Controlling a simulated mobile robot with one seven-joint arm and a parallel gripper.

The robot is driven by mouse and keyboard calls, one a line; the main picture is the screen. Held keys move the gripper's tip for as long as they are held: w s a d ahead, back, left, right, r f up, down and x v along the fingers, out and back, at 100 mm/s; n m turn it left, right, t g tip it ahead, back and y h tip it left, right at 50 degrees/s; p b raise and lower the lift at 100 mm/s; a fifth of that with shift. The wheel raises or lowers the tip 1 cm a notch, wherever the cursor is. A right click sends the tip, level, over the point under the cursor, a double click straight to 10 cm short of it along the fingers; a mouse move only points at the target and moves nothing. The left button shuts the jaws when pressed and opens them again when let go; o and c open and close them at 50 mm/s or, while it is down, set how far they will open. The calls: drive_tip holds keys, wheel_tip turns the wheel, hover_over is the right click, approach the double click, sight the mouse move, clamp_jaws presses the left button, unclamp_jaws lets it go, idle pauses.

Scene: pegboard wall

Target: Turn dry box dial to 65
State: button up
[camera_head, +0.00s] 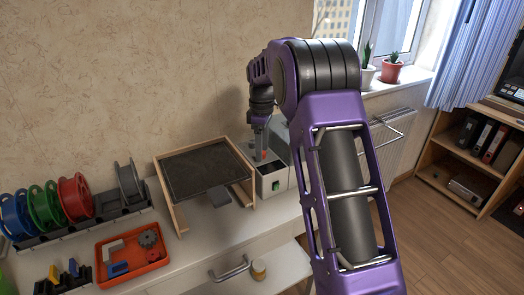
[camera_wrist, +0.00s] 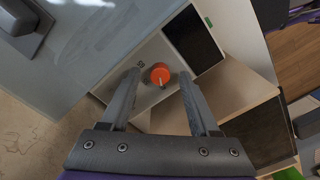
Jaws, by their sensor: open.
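The dry box (camera_head: 272,180) is a pale grey unit at the back of the counter, right of the wooden-framed tray. Its orange-red dial (camera_wrist: 160,74) shows in the wrist view on a light grey panel, with a pale pointer mark aimed downward in that picture. A dark rectangular panel (camera_wrist: 194,38) is beside the dial. My gripper (camera_wrist: 159,77) is open, its two fingers on either side of the dial with gaps showing; whether they are level with it I cannot tell. In the head view my gripper (camera_head: 262,140) points down over the box.
The wooden-framed tray (camera_head: 178,218) with a dark surface stands left of the box. An orange parts tray (camera_head: 128,272) and a spool rack (camera_head: 100,213) are farther left. An open drawer (camera_head: 262,275) juts out in front. Plant pots stand on the windowsill.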

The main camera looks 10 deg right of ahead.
drive_tip(key=shift+f, duration=0.2)
clamp_jaws()
